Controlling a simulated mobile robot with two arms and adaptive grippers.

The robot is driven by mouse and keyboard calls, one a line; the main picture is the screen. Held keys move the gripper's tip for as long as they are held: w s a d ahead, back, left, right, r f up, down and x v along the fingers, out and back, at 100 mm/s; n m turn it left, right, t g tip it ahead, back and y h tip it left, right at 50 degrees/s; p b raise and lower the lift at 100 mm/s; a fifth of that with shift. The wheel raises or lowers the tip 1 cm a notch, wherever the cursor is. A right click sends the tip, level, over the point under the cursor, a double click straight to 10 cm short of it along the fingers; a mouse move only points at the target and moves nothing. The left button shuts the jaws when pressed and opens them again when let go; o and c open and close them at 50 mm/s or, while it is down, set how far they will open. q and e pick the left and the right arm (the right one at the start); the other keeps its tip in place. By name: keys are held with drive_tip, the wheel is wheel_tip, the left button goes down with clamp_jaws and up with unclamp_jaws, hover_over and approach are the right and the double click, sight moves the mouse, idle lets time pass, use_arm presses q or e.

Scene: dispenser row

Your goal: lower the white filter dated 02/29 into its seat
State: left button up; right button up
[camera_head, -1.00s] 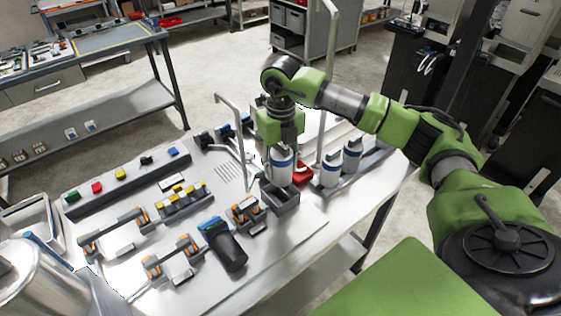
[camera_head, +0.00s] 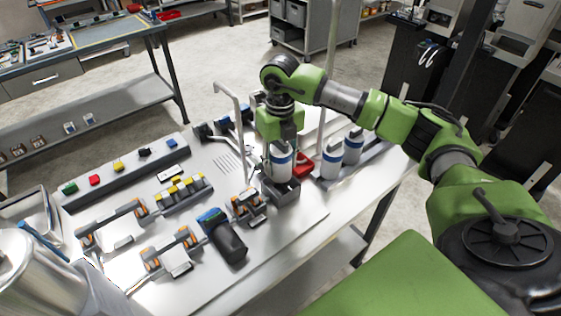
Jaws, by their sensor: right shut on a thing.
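My right gripper (camera_head: 280,140) is shut on the top of a white filter (camera_head: 281,163) with a blue band and holds it upright. The filter is over a dark grey box-shaped seat (camera_head: 285,196), its lower end at the seat's opening. I cannot tell whether it touches the seat's inside. The date on the filter cannot be read. My left gripper is not in view.
A thin grey upright post (camera_head: 240,140) stands to the left. A black-and-blue cylinder (camera_head: 228,240) and orange-and-grey fixtures (camera_head: 172,250) occupy the table at left. The table's front right is clear.

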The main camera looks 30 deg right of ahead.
sight(280, 141)
drive_tip(key=shift+f+b, duration=1.85)
drive_tip(key=shift+f, duration=0.55)
drive_tip(key=o, duration=1.3)
drive_tip(key=shift+o, duration=0.2)
wheel_tip(280, 141, up, 12)
